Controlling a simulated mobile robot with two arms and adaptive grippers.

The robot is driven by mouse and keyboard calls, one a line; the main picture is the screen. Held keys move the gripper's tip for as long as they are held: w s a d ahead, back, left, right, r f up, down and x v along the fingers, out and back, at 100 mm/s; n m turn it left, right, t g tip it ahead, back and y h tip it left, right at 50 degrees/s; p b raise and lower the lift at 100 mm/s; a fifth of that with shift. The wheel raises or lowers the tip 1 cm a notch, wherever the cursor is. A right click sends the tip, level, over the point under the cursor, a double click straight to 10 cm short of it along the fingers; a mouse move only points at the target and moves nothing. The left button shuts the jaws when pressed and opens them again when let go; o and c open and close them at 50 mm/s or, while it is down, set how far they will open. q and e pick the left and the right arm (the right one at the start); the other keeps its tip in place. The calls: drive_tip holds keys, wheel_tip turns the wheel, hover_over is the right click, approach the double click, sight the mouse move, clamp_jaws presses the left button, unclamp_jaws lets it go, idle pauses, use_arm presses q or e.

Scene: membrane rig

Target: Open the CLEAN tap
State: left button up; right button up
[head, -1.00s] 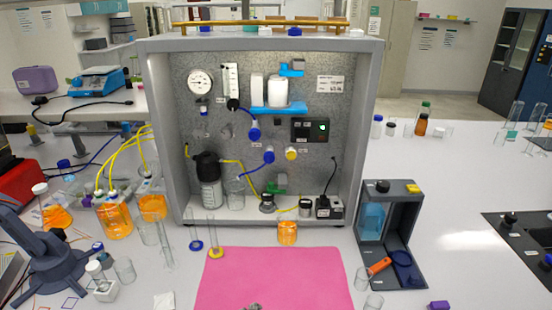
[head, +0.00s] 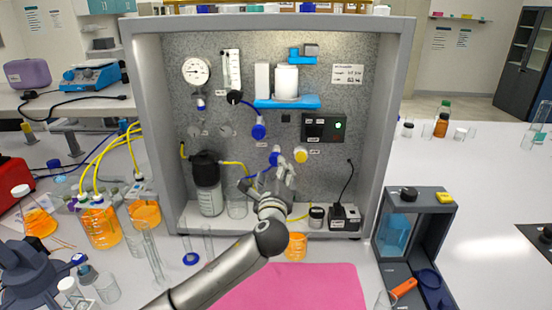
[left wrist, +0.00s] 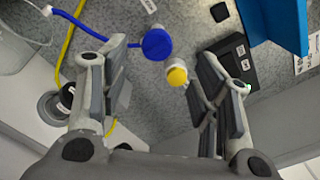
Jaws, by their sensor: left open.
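A blue tap knob (head: 275,157) with a blue hose and a yellow tap knob (head: 300,155) sit side by side on the rig's speckled back panel. Another blue knob (head: 258,131) is higher up. The labels are too small to read, so I cannot tell which tap is CLEAN. My left gripper (head: 268,182) is open and empty in front of the panel, just below the lower blue and yellow knobs. In the left wrist view, a blue knob (left wrist: 157,44) and the yellow knob (left wrist: 177,75) show between the spread fingers, apart from them. My right gripper is not in view.
The rig's grey frame (head: 395,110) encloses the panel on both sides. A dark-capped bottle (head: 207,190) stands left of my gripper, and a black box (head: 345,215) stands right. An orange beaker (head: 295,246) stands before the rig, near the pink mat (head: 330,285).

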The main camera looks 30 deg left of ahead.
sight(275, 162)
use_arm(q)
drive_tip(key=x, duration=0.3)
drive_tip(key=shift+w+a+p, duration=0.15)
drive_tip(key=shift+a+p, duration=0.05)
drive_tip(key=shift+p, duration=0.15)
drive_tip(key=p+x, duration=0.1)
drive_tip(key=x, duration=0.3)
drive_tip(key=shift+w+a+f, duration=0.1)
drive_tip(key=shift+w+a, duration=0.05)
drive_tip(key=shift+w, duration=0.15)
drive_tip(key=shift+w+a+f, duration=0.1)
drive_tip(key=shift+w+a, duration=0.2)
drive_tip(key=shift+w, duration=0.2)
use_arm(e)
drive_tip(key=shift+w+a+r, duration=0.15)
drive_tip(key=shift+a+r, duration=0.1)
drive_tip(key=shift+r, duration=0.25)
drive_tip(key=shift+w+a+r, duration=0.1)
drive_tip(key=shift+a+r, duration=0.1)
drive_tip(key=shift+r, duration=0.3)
use_arm(q)
drive_tip(key=shift+c, duration=0.2)
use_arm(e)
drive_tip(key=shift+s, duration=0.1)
use_arm(q)
drive_tip(key=shift+c, duration=1.2)
drive_tip(key=c, duration=0.8)
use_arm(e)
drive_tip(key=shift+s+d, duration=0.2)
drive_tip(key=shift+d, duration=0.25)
